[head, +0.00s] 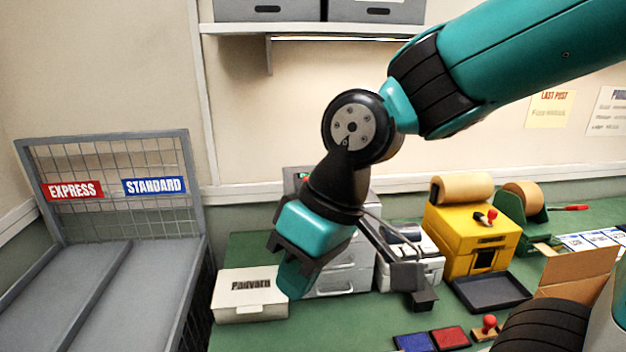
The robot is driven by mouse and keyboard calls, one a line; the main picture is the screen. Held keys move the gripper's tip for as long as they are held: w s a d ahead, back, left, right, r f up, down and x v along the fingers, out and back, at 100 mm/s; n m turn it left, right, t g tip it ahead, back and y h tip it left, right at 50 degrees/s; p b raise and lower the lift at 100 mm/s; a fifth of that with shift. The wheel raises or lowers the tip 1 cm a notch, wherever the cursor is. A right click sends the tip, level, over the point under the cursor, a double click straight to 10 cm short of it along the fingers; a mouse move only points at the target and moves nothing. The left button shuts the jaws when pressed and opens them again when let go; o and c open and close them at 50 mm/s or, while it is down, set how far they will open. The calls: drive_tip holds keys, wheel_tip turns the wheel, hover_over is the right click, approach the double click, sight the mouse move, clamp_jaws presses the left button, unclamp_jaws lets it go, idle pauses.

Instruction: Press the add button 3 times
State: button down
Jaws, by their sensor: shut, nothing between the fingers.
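My gripper (293,281) is shut and empty, pointing down in front of the grey drawer unit and beside the white box. No add button can be made out. A small device (302,174) with a green and red top shows partly behind my arm, on or behind the drawer unit; most of it is hidden. A white and grey machine (428,262) stands right of the drawers, partly covered by the bracket on my wrist. I cannot tell whether either one carries the add button.
A white lettered box (250,300) and grey drawers (345,280) stand on the green bench. Right are a yellow machine (475,242), black tray (490,293), blue and red pads (450,338), a stamp (487,328) and an open carton (578,272). EXPRESS/STANDARD chutes (150,285) stand left.

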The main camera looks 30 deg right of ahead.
drive_tip(key=w+d+r+m+t+p, duration=0.2)
drive_tip(key=w+d+r+m+p, duration=0.1)
drive_tip(key=w, duration=0.5)
drive_tip(key=w+d+r+m+t+p, duration=0.2)
drive_tip(key=w+d+r+m+p, duration=0.1)
drive_tip(key=w, duration=0.5)
drive_tip(key=w+d+m+t+h+p, duration=0.2)
drive_tip(key=w+d+m+t+p, duration=0.2)
drive_tip(key=w+d, duration=0.9)
drive_tip(key=shift+w+d+r+m+p, duration=0.3)
drive_tip(key=shift+d+m+p, duration=0.35)
drive_tip(key=shift+m, duration=0.25)
drive_tip(key=shift+a, duration=0.1)
wheel_tip(320, 180, down, 9)
drive_tip(key=b, duration=0.6)
drive_tip(key=shift+r, duration=0.1)
drive_tip(key=shift+b, duration=0.4)
drive_tip(key=shift+f+b, duration=0.3)
drive_tip(key=shift+f, duration=0.1)
